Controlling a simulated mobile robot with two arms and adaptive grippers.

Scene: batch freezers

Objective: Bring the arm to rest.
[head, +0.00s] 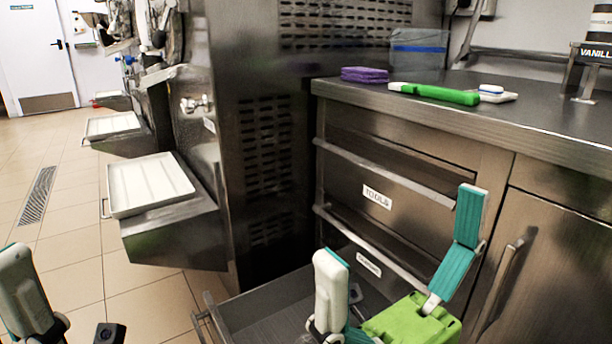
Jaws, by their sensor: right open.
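My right gripper (400,228) is at the lower right, with a bright green body and teal-and-pale fingers. Its fingers are spread wide and nothing is between them. It is in front of the drawer cabinet and, in the picture, overlaps the right part of an open lower drawer (262,318); its height above the drawer is unclear. My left gripper (20,292) is at the lower left corner, cut off by the frame. One pale finger with a teal edge shows clearly, so its opening cannot be judged.
The steel counter (545,118) holds purple cloths (365,74), a green-handled tool (438,94), a small white-and-blue item (493,92) and a clear bin (418,50). The TOOLS drawer (350,165) looks shut. Freezers with white trays (150,184) stand left. Tiled floor (75,215) is open there.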

